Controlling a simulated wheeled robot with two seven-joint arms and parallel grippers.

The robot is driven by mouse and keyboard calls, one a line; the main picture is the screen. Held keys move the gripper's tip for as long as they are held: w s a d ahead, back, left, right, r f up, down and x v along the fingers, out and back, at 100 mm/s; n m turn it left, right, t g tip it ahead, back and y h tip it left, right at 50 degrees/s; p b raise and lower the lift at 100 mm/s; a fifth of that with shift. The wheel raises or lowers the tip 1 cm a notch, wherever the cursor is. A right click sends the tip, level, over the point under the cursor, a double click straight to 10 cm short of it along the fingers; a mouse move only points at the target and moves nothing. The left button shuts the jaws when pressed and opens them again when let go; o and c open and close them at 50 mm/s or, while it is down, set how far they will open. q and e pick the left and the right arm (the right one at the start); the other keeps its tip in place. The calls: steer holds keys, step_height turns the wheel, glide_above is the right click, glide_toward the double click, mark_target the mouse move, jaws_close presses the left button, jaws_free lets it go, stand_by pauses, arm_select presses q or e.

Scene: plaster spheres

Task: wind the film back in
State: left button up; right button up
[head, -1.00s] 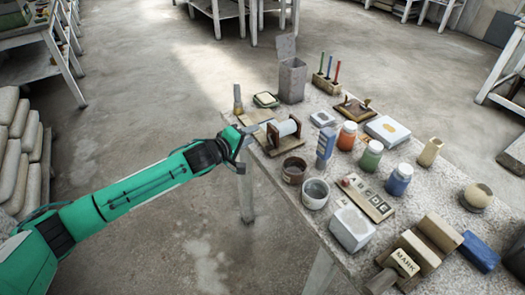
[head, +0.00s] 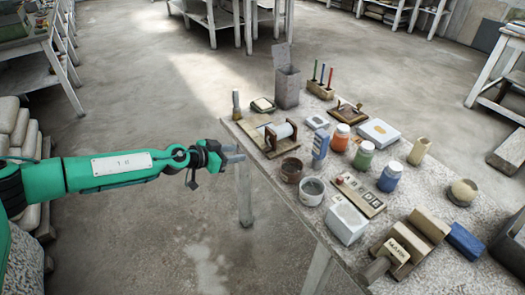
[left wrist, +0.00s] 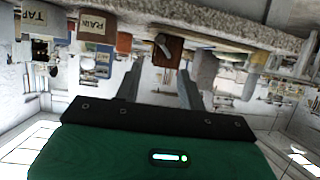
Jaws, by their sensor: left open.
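A small wooden stand with a white roll (head: 281,131) between its two uprights sits near the table's left edge in the head view. A pale flat piece lies beside the roll on its left; I cannot tell whether it is film. My left gripper (head: 236,153) is open and empty, just off the table's left edge, to the left of the stand and apart from it. In the left wrist view the scene is upside down. A brown wooden piece with a pale knob or lever (left wrist: 163,45) shows beyond the two spread fingers; it seems to be the stand's end. My right gripper is not in view.
The speckled table (head: 268,184) is crowded. A brown pot (head: 292,170) and a grey pot (head: 312,191) stand in front of the stand. Floor left of the table is clear.

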arm_select(q)
steer(key=b, duration=0.1)
glide_toward(264, 150)
steer(key=x, duration=0.4)
steer(key=b+x, duration=0.2)
steer(key=x, duration=0.2)
steer(key=shift+w+d+f, duration=0.3)
steer(key=shift+w+d, duration=0.2)
steer(key=shift+d, duration=0.05)
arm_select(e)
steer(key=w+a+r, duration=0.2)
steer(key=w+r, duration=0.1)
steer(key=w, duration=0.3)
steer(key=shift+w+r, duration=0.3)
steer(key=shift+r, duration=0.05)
arm_select(q)
jaws_close()
